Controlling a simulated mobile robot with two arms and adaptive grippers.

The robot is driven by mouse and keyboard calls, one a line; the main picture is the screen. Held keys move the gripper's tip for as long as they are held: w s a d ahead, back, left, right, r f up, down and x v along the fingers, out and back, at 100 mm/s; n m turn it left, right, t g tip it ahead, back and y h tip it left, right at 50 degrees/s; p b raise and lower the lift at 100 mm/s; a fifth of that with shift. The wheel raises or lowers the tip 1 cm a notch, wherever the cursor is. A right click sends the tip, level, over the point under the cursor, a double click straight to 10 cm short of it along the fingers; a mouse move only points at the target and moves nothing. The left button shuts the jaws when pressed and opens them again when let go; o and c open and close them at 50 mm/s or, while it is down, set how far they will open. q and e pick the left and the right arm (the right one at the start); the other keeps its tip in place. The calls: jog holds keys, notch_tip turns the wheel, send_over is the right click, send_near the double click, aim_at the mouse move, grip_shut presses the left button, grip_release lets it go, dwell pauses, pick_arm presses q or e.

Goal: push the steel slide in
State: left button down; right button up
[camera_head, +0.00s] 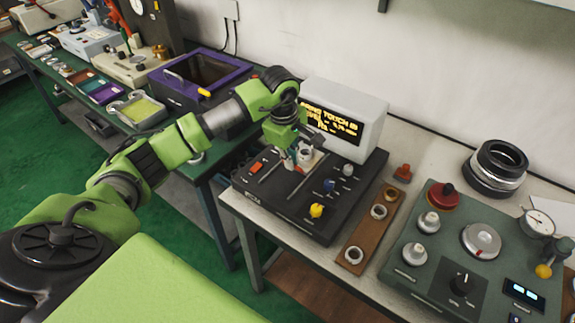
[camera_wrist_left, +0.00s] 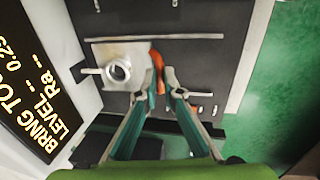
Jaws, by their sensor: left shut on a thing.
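The steel slide (camera_wrist_left: 118,53) is a pale metal plate with a ring (camera_wrist_left: 119,71) standing on it, lying between two thin rails on a black instrument (camera_head: 325,215). An orange-red handle (camera_wrist_left: 158,70) stands at the slide's edge. My left gripper (camera_wrist_left: 160,83) is shut on this handle, with the fingertips on either side of it. In the head view my left gripper (camera_head: 294,163) comes down over the instrument and partly hides the slide and ring. My right gripper is not in view.
A white display box (camera_head: 345,115) with yellow text stands behind the slide. Blue, yellow and grey knobs and a red switch sit on the instrument. A brown board with rings (camera_head: 367,228) and a green panel (camera_head: 475,250) are to the right.

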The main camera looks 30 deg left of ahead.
pick_arm(q)
jog(key=shift+w+r, duration=0.1)
jog(key=shift+w, duration=0.05)
jog(key=c, duration=2.4)
grip_release()
jog(key=shift+o, duration=1.2)
jog(key=shift+w, duration=0.15)
notch_tip(320, 180, up, 12)
jog(key=s, duration=0.2)
jog(key=shift+f, duration=0.2)
jog(key=shift+s+a, duration=0.1)
